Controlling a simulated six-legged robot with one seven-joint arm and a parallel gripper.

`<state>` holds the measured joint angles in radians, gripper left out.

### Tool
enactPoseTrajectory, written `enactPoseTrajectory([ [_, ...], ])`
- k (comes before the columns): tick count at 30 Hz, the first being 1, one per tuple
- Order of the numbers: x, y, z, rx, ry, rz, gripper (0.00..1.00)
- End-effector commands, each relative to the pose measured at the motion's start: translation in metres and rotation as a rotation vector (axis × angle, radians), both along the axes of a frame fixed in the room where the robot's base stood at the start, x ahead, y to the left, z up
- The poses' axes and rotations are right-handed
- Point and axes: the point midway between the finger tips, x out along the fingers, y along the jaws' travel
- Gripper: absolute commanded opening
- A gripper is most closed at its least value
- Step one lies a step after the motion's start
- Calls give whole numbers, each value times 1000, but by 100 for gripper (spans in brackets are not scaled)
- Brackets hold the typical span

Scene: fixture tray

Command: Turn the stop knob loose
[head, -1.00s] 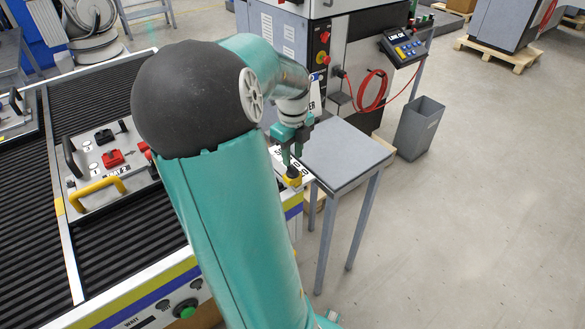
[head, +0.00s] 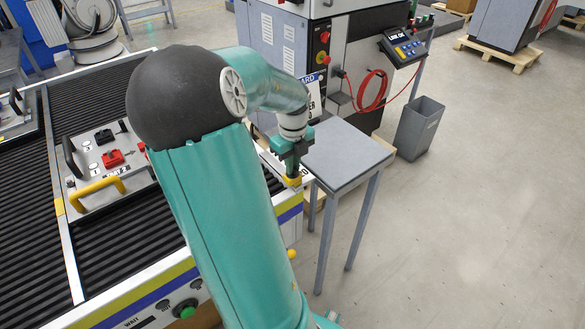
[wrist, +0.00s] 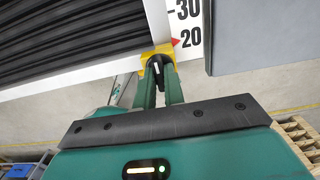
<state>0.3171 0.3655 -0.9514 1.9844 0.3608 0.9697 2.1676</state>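The yellow stop (head: 292,182) sits at the near right corner of the conveyor's edge, under my gripper (head: 292,172). In the wrist view the yellow stop (wrist: 147,53) lies beside a white scale (wrist: 188,28) marked 30 and 20, with a red pointer by the 20. The stop knob (wrist: 156,68) shows as a small dark piece with a pale line between the fingertips. My gripper (wrist: 158,72) points down at it, its two green fingers closed about the knob's sides. The fingers hide most of the knob.
A grey side table (head: 342,155) stands close to the right of my gripper. A grey bin (head: 418,128) and open floor are farther right.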

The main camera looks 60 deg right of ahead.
Motion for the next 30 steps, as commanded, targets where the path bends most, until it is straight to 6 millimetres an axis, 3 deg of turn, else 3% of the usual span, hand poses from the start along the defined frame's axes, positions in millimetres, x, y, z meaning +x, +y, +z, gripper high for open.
enactPoseTrajectory([
  [6,0,0,0,0,0,46,0],
  [17,-1,0,0,0,0,477,0],
  [30,0,0,1,0,-1,587,0],
])
